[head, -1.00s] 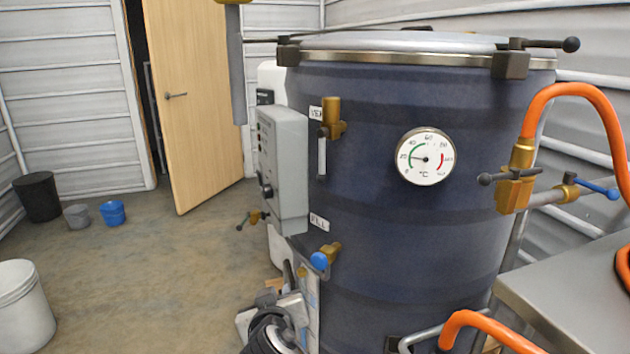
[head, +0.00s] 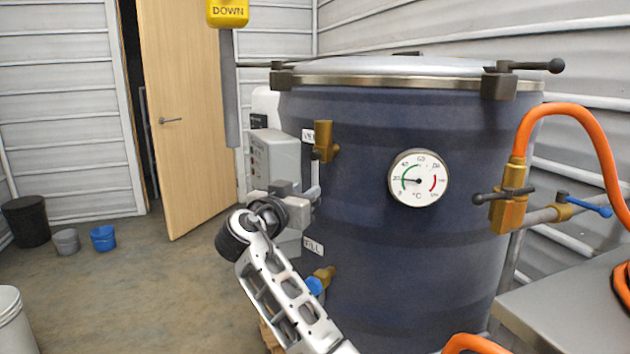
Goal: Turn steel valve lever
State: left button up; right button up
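The large dark blue vessel carries a brass valve (head: 323,141) beside a partly covered label. A short pale grey lever (head: 317,172) hangs below this valve, its lower part largely hidden by my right gripper. My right gripper (head: 311,194) points right at the height of the lever's lower end, close to the vessel wall. I cannot tell whether it touches the lever, or whether its fingers are open or shut. A second brass valve (head: 509,200) with a dark grey lever (head: 490,197) sits at the right under an orange hose. My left gripper is not in view.
A grey control box (head: 274,158) stands just behind and left of my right gripper. A blue-handled valve (head: 315,286) is below, close to my arm. A dial gauge (head: 419,178) is on the vessel. A metal table (head: 570,300) is at the lower right. The left floor is mostly clear.

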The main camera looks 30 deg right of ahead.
aim_at(313, 185)
jog(key=x, duration=0.6)
jog(key=shift+p, duration=0.3)
grip_shut()
